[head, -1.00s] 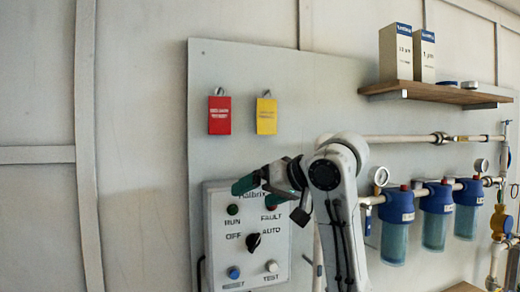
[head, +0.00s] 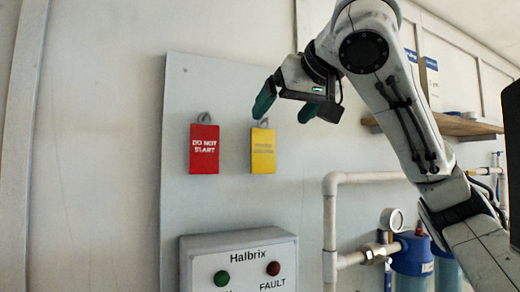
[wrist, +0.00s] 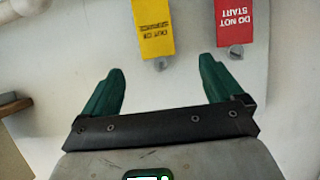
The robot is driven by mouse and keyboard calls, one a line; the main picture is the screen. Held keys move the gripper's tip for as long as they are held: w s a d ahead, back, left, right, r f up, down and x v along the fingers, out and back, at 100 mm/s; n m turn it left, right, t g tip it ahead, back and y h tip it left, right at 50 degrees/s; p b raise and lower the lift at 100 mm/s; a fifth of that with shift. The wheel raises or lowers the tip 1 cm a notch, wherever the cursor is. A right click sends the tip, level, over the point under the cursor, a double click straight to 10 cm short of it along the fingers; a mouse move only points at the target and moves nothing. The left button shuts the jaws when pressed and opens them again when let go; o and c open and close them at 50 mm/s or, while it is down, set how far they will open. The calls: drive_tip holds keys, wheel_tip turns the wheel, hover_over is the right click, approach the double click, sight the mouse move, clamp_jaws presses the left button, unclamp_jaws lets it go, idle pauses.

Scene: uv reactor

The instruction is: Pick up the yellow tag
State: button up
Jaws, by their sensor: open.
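The yellow tag (head: 263,152) hangs by a grey ring from a hook on the grey wall panel in the head view, to the right of the red tag. In the wrist view the yellow tag (wrist: 153,28) appears upside down, ahead of and between the fingers' directions. My gripper (head: 286,108) is open and empty, its green fingers above and to the right of the yellow tag in the head view. In the wrist view my gripper (wrist: 160,88) has both fingers apart, with nothing between them. I cannot tell the exact gap to the tag.
A red "DO NOT START" tag (head: 204,148) hangs beside the yellow one; it also shows in the wrist view (wrist: 235,22). Below is the Halbrix control box (head: 240,262). White pipes (head: 330,215), a gauge (head: 391,219) and a wooden shelf (head: 455,125) are on the right.

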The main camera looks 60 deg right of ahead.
sight(264, 139)
drive_tip(key=shift+s+d+p+x, duration=0.15)
drive_tip(key=shift+p+x, duration=0.7)
drive_tip(key=shift+x, duration=1.45)
drive_tip(key=shift+s+d+p+x, duration=0.1)
drive_tip(key=shift+p+x, duration=0.7)
drive_tip(key=shift+x, duration=1.5)
drive_tip(key=shift+c, duration=0.2)
drive_tip(key=c, duration=1.1)
